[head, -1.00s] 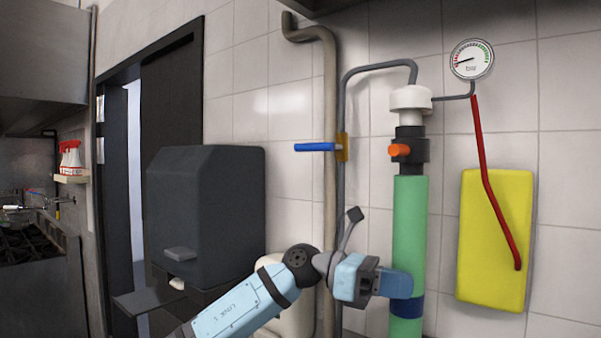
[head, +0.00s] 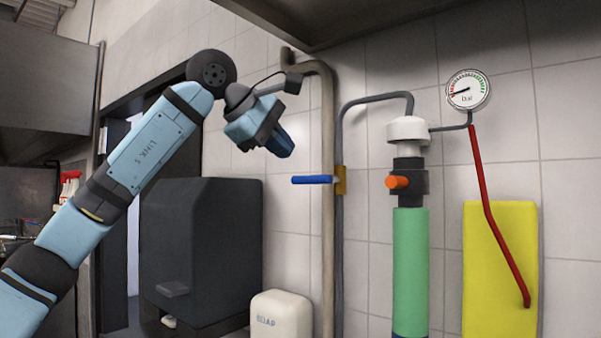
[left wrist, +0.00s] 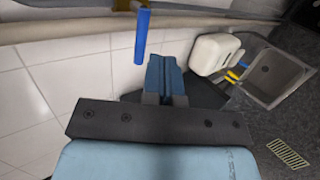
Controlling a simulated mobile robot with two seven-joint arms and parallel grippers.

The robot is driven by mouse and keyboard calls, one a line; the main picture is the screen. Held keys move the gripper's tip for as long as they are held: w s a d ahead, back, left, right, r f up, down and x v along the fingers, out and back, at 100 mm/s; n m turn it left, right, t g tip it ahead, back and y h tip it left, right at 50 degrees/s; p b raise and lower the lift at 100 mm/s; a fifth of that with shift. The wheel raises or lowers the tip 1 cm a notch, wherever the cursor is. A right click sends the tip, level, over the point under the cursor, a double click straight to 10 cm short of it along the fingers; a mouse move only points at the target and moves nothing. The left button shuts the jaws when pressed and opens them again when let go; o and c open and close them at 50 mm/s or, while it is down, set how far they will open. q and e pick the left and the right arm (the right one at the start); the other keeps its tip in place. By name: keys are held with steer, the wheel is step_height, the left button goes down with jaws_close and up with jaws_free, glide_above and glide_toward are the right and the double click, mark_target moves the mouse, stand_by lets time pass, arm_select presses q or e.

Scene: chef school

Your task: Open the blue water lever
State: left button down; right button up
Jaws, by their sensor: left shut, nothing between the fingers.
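The blue water lever (head: 312,180) sticks out to the left, level, from a brass fitting (head: 341,180) on the grey pipe at the wall. It also shows in the left wrist view (left wrist: 142,36), just beyond my fingers. My left gripper (head: 281,146) is above and left of the lever, apart from it, pointing down to the right. In the left wrist view its blue fingers (left wrist: 165,76) are together and empty. My right gripper is not in view.
A dark dispenser box (head: 205,250) is on the wall below my left arm, with a white soap dispenser (head: 281,314) beside it. Right of the lever are a green cylinder (head: 410,270) with an orange knob (head: 397,182), a gauge (head: 467,90) and a red bar (head: 485,195). A dark hood edge hangs above.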

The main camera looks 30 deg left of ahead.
mark_target(303, 178)
arm_select(q)
steer(key=s+a+r+t+y, duration=0.1)
steer(key=s+a+r, duration=0.1)
steer(key=a+r, duration=0.2)
steer(key=shift+n+y, duration=0.3)
steer(key=shift+y, duration=0.1)
steer(key=shift+s+d, duration=0.1)
steer(key=p+x, duration=0.3)
steer(key=x, duration=1.1)
steer(key=shift+r, duration=0.1)
